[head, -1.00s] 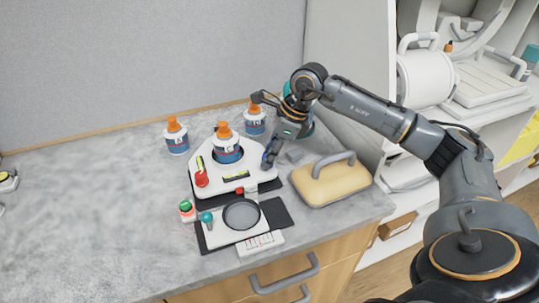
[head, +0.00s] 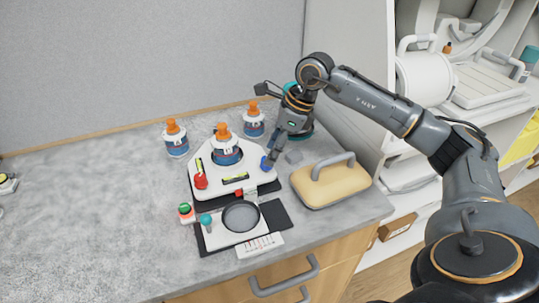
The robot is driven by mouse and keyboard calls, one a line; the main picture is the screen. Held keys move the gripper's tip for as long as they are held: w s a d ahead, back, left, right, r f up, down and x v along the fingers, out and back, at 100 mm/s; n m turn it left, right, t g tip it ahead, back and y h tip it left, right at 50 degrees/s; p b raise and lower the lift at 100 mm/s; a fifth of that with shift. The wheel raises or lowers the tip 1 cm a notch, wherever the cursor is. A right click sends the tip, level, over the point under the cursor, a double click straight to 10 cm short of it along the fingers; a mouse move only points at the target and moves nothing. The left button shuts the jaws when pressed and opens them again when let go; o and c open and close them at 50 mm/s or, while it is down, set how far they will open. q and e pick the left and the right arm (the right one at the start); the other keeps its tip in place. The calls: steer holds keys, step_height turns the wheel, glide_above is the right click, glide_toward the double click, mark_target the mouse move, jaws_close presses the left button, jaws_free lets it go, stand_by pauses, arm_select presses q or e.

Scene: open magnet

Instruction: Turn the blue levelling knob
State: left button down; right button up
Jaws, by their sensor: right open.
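The white levelling device (head: 205,182) stands on the grey counter, with a bottle with an orange top (head: 226,150) on it. The blue levelling knob (head: 265,163) is at the device's right corner. A red knob (head: 201,181) is at its front left. My right gripper (head: 272,157) is open and points down at the blue knob from above and behind. Its fingertips are at or just above the knob; I cannot tell whether they touch it. My left gripper is not in view.
Two more orange-topped bottles, one at left (head: 176,140) and one at right (head: 253,120), stand behind the device. A tan block with a grey handle (head: 330,185) lies to the right. A round dark dish (head: 241,216) is in front.

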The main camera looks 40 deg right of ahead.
steer(key=v, duration=0.9)
steer(key=shift+r, duration=0.25)
